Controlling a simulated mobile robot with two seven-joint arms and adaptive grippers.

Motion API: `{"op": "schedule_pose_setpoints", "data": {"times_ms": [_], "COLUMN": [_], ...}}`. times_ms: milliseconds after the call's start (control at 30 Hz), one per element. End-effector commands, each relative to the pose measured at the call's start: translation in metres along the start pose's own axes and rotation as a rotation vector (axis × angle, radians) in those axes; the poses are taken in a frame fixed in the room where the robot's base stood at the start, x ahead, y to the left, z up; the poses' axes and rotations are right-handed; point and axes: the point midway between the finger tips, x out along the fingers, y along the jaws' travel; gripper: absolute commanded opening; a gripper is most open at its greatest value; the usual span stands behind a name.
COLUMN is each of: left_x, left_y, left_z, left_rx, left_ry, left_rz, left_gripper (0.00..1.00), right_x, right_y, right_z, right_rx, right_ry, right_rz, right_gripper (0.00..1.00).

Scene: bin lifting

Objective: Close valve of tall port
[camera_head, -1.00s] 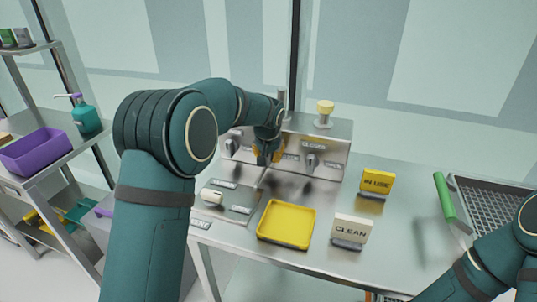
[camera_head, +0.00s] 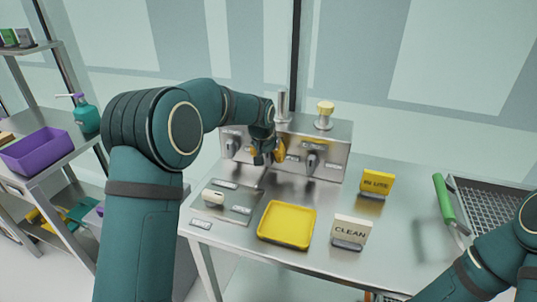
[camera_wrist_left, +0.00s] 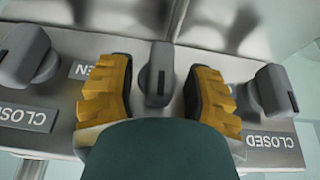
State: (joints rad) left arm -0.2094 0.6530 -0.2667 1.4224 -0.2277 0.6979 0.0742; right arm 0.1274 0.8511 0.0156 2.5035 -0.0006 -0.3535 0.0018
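A metal valve panel (camera_head: 332,168) at the back of the table carries dark grey valve knobs. A tall silver post (camera_head: 282,105) rises above it, left of a shorter yellow-capped post (camera_head: 325,112). My left gripper (camera_head: 267,154) is at the panel front, below the silver post. In the left wrist view its yellow finger pads (camera_wrist_left: 158,95) stand apart on either side of the middle knob (camera_wrist_left: 157,72), with gaps visible on both sides. A partly hidden label ending in "EN" (camera_wrist_left: 98,72) lies beside this knob. My right gripper is out of view.
Neighbouring knobs stand close on both sides (camera_wrist_left: 28,55), (camera_wrist_left: 272,90), each beside a CLOSED label. A yellow tray (camera_head: 287,224), a CLEAN sign (camera_head: 350,230), an IN USE sign (camera_head: 375,184) and a green-handled basket (camera_head: 490,205) occupy the table. A shelf with a purple bin (camera_head: 36,151) stands left.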

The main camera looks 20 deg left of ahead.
Motion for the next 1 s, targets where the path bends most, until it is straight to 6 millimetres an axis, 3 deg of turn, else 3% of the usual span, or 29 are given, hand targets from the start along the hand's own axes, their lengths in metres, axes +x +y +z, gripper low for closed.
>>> {"op": "schedule_pose_setpoints", "data": {"times_ms": [433,800,1000], "left_x": [-0.010,-0.081,-0.110], "left_y": [0.000,0.000,0.001], "left_z": [-0.001,-0.001,-0.001], "left_rx": [0.001,0.001,0.001], "left_ry": [0.001,0.004,0.002], "left_rz": [0.000,0.000,0.000], "left_gripper": [0.55,0.55,0.55], "right_x": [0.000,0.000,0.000], "right_y": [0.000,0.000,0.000], "right_z": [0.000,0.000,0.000], "right_rx": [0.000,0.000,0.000], "right_ry": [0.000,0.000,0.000], "right_rz": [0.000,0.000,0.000], "right_gripper": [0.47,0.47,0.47]}}
